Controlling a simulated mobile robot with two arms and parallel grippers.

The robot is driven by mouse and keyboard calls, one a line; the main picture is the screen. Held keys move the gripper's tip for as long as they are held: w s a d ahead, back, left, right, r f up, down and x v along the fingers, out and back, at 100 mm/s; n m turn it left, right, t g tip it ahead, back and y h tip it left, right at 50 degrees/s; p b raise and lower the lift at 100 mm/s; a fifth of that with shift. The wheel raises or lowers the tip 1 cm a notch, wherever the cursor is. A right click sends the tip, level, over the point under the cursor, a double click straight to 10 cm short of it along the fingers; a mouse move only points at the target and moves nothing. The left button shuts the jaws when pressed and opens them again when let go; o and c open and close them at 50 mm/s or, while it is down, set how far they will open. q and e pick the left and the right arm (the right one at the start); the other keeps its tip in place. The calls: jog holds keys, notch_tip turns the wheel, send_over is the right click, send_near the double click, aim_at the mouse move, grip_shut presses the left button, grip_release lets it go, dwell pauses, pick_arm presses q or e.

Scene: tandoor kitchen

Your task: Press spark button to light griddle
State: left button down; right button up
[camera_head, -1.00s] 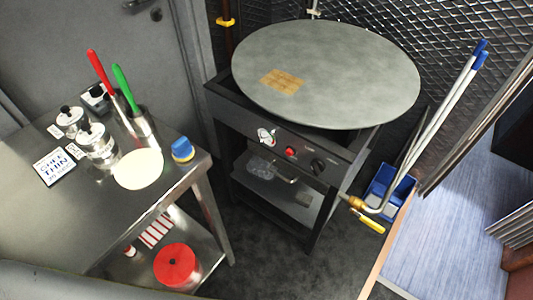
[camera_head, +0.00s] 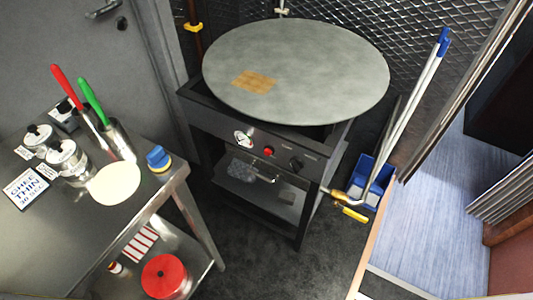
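The griddle (camera_head: 320,65) is a large round grey plate on a dark stand, with a tan square patch on its left part. The stand's front panel carries a round white gauge (camera_head: 243,138), a red spark button (camera_head: 268,151) and a black knob (camera_head: 296,163) to its right. No flame shows under the plate. Neither of my grippers is in view, and nothing touches the button.
A steel table (camera_head: 110,225) at left holds jars, a pot with red and green handled tools, a pale disc and a blue-yellow block. A yellow-handled valve (camera_head: 353,214) and a blue bin (camera_head: 371,181) stand right of the griddle. Dark floor in front is clear.

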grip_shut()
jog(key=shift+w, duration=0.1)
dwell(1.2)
